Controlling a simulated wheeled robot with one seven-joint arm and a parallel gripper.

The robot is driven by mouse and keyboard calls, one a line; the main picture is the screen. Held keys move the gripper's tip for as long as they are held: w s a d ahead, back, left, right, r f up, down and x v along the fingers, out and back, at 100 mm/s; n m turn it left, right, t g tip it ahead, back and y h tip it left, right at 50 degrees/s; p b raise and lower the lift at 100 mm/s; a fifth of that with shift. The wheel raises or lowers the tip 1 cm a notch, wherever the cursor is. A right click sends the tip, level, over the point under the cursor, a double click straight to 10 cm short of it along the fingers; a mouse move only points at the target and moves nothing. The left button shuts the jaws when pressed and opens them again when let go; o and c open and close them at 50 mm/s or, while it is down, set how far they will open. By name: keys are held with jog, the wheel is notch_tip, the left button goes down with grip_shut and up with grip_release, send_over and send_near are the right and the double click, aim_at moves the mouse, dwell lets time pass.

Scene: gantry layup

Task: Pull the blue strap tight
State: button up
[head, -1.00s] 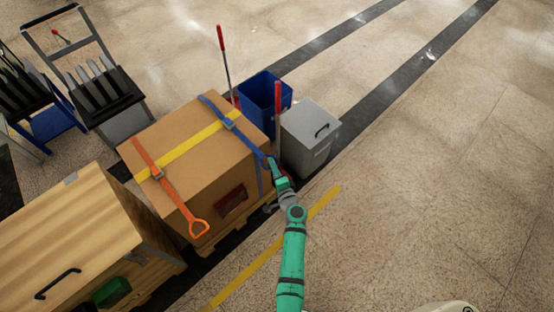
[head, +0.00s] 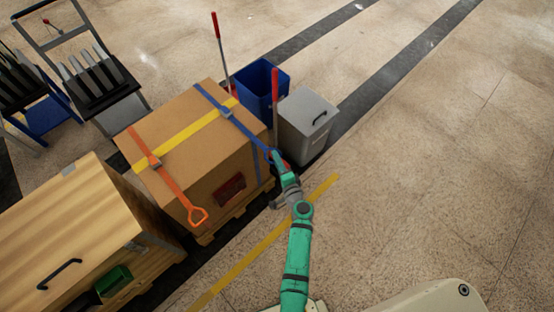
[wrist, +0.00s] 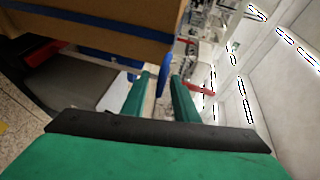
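The blue strap (head: 245,131) runs over the top of a large cardboard box (head: 190,105) and through a buckle (head: 226,112). A blue length also hangs down the box's side. The strap's pull end is at the box's right edge, at my gripper (head: 272,155). In the wrist view the blue handle (wrist: 163,80) is seen edge-on between the fingertips of my gripper (wrist: 163,88) and fills the narrow gap there. The fingers look shut on it. The blue strap band (wrist: 90,35) crosses the box face beyond. The head view partly hides the grip.
An orange strap (head: 172,180) and a yellow band (head: 195,132) also cross the box. A blue bin (head: 258,88) and grey bin (head: 300,125) stand behind my gripper. A wooden crate (head: 80,220) is at the left. The floor (head: 430,180) at the right is clear.

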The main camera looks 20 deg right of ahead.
jog(key=s+r, duration=0.2)
jog(key=s, duration=0.8)
jog(key=shift+s+d, duration=0.15)
jog(key=shift+s+f, duration=0.1)
jog(key=s+a+f+n+g+h, duration=0.1)
jog(key=s+a+n+g, duration=0.2)
jog(key=s, duration=0.5)
jog(key=s+a+n+h, duration=0.1)
jog(key=s+a+n, duration=0.2)
jog(key=s+a, duration=0.35)
jog(key=s+a+r+n, duration=0.3)
jog(key=s+r, duration=0.1)
jog(key=r, duration=0.3)
jog(key=s+a+r+n+t, duration=0.1)
jog(key=s+a+r+n, duration=0.2)
jog(key=r, duration=0.4)
jog(key=s+a+r+n+t+y, duration=0.1)
jog(key=s+a+r+n, duration=0.1)
jog(key=s+r+n, duration=0.2)
jog(key=s+r, duration=0.3)
jog(key=shift+s+a+r+n, duration=0.15)
jog(key=shift+a+r+n, duration=0.05)
jog(key=shift+a+n, duration=0.2)
